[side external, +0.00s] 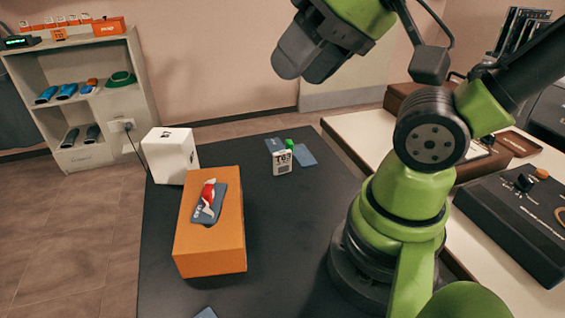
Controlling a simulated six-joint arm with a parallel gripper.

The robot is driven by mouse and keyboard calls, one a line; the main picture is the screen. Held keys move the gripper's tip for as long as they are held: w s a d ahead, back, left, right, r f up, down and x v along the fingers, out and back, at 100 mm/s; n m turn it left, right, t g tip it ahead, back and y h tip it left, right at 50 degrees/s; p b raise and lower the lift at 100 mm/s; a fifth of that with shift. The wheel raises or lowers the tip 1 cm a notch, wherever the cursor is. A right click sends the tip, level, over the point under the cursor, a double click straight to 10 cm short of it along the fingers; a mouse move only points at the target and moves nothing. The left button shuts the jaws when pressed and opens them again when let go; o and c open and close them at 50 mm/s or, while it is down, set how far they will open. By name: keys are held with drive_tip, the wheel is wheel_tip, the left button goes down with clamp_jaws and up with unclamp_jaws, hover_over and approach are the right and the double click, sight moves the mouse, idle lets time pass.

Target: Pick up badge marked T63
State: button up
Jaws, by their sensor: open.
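A small white badge (282,162) with dark lettering that looks like T63 stands upright on the dark table (290,245), near its far edge. A blue-grey card (305,155) and a small green block (289,144) are right beside it. My gripper (298,62) is high above the far end of the table, open and empty, apart from the badge. Its fingertips are hard to make out from this side.
An orange box (210,250) stands on the table's left side, with a blue card and red-white item (209,202) on top. A white cube (170,155) stands behind it. A side table (375,130) holds equipment at right. The table's middle front is clear.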

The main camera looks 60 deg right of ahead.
drive_tip(key=n+g+h, duration=0.2)
drive_tip(key=n+g, duration=0.5)
drive_tip(key=n, duration=0.7)
hover_over(282, 152)
drive_tip(key=f, duration=2)
drive_tip(key=shift+s+d+f, duration=0.2)
drive_tip(key=shift+s, duration=0.1)
wheel_tip(282, 152, down, 4)
drive_tip(key=shift+r, duration=0.25)
drive_tip(key=shift+w+a+f, duration=0.1)
drive_tip(key=shift+w+f, duration=0.05)
drive_tip(key=shift+f, duration=1.3)
drive_tip(key=shift+w+a+f, duration=0.1)
drive_tip(key=shift+f, duration=1.35)
clamp_jaws()
